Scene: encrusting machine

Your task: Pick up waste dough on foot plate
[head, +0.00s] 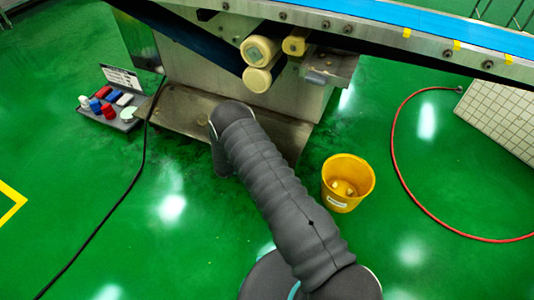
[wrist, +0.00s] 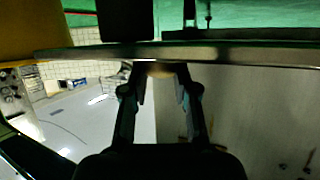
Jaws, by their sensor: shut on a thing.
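A brownish metal foot plate (head: 186,101) juts out at the base of the machine in the head view. My arm reaches over it and hides my gripper there. In the wrist view my gripper (wrist: 160,78) is shut on a small tan piece of waste dough (wrist: 164,68) between its fingertips. The dough is partly hidden by the fingers and lies close to a metal edge (wrist: 240,54). I cannot tell whether it still touches the plate.
A yellow bucket (head: 347,203) with a few pale pieces inside stands right of my arm. A red hose (head: 397,177) curves on the floor at right. A grey tray of coloured items (head: 122,124) and a black cable (head: 145,150) lie at left. Rollers (head: 258,80) overhang the plate.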

